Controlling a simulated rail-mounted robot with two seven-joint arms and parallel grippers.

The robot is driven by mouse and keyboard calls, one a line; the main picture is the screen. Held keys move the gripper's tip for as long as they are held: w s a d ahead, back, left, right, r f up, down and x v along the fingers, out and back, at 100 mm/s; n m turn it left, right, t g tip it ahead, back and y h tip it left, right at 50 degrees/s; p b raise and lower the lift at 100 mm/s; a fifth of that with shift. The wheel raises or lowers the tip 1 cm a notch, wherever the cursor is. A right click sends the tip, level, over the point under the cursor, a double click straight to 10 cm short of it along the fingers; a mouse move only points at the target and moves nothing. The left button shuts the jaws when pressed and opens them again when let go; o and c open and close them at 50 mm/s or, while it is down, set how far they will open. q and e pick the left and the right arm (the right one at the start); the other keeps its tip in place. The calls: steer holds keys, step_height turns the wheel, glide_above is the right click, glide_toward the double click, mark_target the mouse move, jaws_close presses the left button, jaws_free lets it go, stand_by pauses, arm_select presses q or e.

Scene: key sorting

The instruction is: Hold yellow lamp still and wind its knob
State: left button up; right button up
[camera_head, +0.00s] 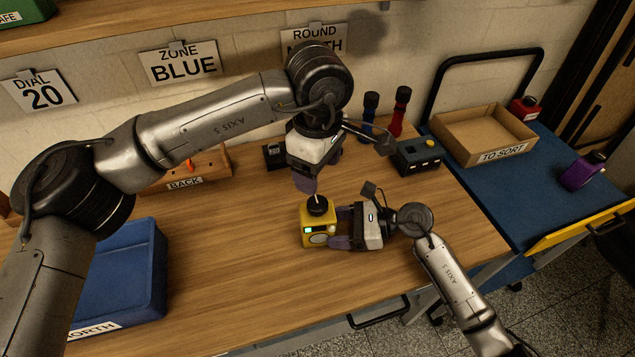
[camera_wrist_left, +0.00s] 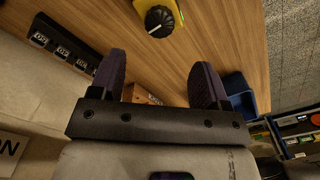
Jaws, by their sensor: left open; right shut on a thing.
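The yellow lamp (camera_head: 329,227) stands upright on the wooden table, with a black knob (camera_head: 317,205) on top and a small lit window on its front. My right gripper (camera_head: 338,230) is shut on the lamp's body from the right side. My left gripper (camera_head: 306,186) points down, open and empty, just above and behind the knob. In the left wrist view the knob (camera_wrist_left: 159,21) with a white pointer line lies beyond my open fingers (camera_wrist_left: 156,62), on the yellow lamp (camera_wrist_left: 175,10). The fingers appear apart from the knob.
A blue bin (camera_head: 150,262) stands at the left and a tray labelled BACK (camera_head: 212,165) behind. A dark box (camera_head: 418,157) and red and blue bottle-shaped things (camera_head: 400,112) stand behind right. The TO SORT tray (camera_head: 475,150) and a purple lamp (camera_head: 582,172) rest on the blue surface.

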arm_select(q)
steer(key=shift+r, duration=1.4)
